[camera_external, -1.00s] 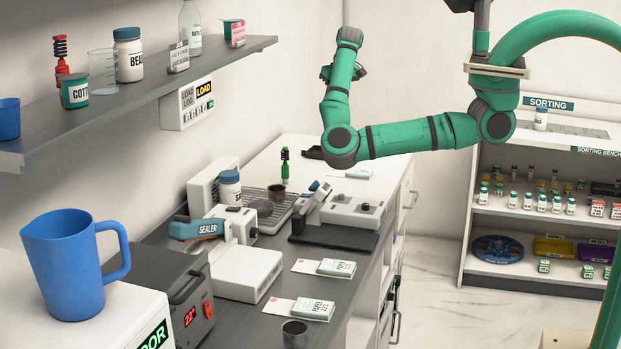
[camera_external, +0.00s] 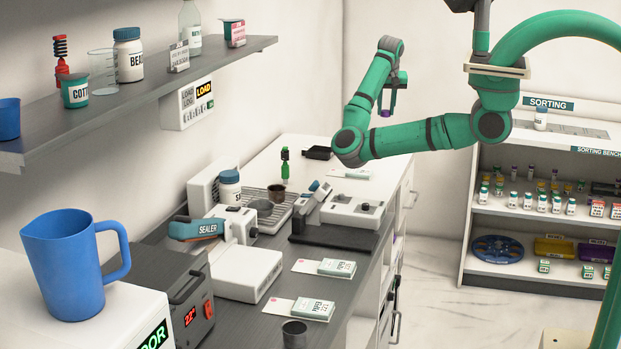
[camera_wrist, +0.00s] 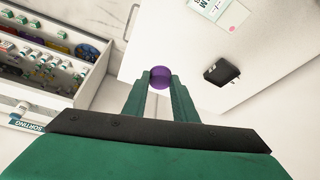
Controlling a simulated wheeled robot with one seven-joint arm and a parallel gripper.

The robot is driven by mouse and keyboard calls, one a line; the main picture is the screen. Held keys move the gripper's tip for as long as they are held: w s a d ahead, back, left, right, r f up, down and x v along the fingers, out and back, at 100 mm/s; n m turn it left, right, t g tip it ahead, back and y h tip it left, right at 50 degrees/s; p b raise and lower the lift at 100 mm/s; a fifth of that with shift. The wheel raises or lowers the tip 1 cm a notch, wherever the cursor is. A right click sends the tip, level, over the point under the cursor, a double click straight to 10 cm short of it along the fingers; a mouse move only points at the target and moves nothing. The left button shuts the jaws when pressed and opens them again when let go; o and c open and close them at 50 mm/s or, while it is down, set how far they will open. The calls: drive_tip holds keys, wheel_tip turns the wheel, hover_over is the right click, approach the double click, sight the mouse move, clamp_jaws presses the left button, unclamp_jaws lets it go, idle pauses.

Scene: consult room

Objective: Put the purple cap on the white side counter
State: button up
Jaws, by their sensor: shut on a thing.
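The purple cap (camera_wrist: 159,77) is between the fingertips of my gripper (camera_wrist: 160,80) in the wrist view. My gripper (camera_external: 386,110) is shut on it and points down in the external view, where the cap (camera_external: 384,114) shows as a small purple spot. The white side counter (camera_external: 268,158) runs along the wall at the back. In the wrist view its white top (camera_wrist: 180,45) lies below and beyond the cap. The cap is held in the air, apart from the counter.
A black tray-like item (camera_external: 317,153) and a white-green packet (camera_external: 357,173) lie on the counter. A green tool (camera_external: 285,166) stands near the wall. The sorting bench (camera_external: 580,127) stands at the right.

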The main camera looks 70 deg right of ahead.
wheel_tip(320, 180, down, 6)
drive_tip(key=w+d+f, duration=0.2)
drive_tip(key=w+f, duration=0.1)
drive_tip(key=w+d+f, duration=0.6)
drive_tip(key=shift+w+d, duration=0.1)
drive_tip(key=shift+w, duration=0.3)
drive_tip(key=shift+w+d+f, duration=0.35)
drive_tip(key=shift+w+f, duration=0.05)
drive_tip(key=shift+f, duration=1.9)
drive_tip(key=o, duration=1)
drive_tip(key=shift+f, duration=0.1)
drive_tip(key=shift+w, duration=0.1)
